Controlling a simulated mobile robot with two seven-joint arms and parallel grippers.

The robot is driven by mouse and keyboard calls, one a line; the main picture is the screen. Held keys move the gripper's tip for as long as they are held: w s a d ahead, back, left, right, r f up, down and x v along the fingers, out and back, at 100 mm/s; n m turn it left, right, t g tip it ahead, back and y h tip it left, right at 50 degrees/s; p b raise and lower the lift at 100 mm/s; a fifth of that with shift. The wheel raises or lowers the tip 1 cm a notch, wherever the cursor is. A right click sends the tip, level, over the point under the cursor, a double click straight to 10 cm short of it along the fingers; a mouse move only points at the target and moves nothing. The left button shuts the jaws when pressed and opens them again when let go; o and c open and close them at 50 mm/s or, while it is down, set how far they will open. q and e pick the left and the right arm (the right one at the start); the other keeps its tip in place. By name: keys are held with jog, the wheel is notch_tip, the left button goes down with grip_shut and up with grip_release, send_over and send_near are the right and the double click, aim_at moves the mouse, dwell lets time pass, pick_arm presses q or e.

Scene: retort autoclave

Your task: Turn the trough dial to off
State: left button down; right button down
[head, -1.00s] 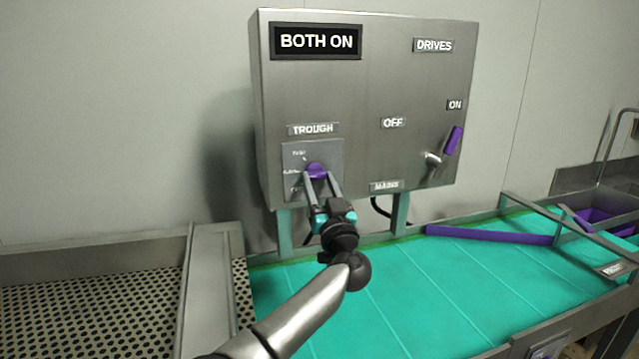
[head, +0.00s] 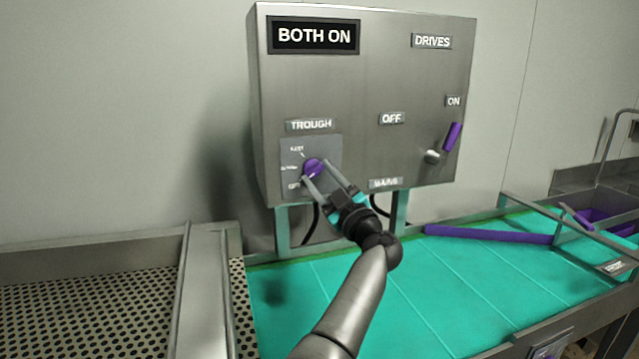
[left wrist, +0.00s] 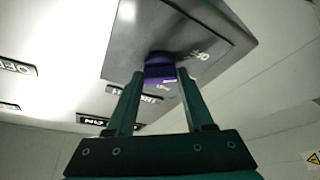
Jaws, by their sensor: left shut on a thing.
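The trough dial (head: 313,168) is a purple knob on a small grey plate (head: 327,150) below the TROUGH label, with several position words on the plate's left side. The display (head: 314,37) above reads BOTH ON. My left gripper (head: 318,178) is shut on the dial, one finger on each side, and its wrist is tilted over to the right. In the left wrist view the purple dial (left wrist: 160,68) sits between the two fingertips, with the word OFF near it. My right gripper is not in view.
The steel box also carries a purple-handled mains lever (head: 452,137), standing near the ON label (head: 453,101). Below lies a turquoise belt (head: 420,290). A perforated metal tray (head: 90,310) is at the left.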

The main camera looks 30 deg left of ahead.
pick_arm(q)
jog(key=shift+w+d+f+n+g+b, duration=0.1)
jog(key=shift+n+g+b, duration=0.4)
jog(key=shift+n, duration=0.9)
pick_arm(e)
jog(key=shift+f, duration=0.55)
pick_arm(q)
jog(key=shift+g, duration=0.3)
jog(key=shift+c, duration=1.4)
grip_release()
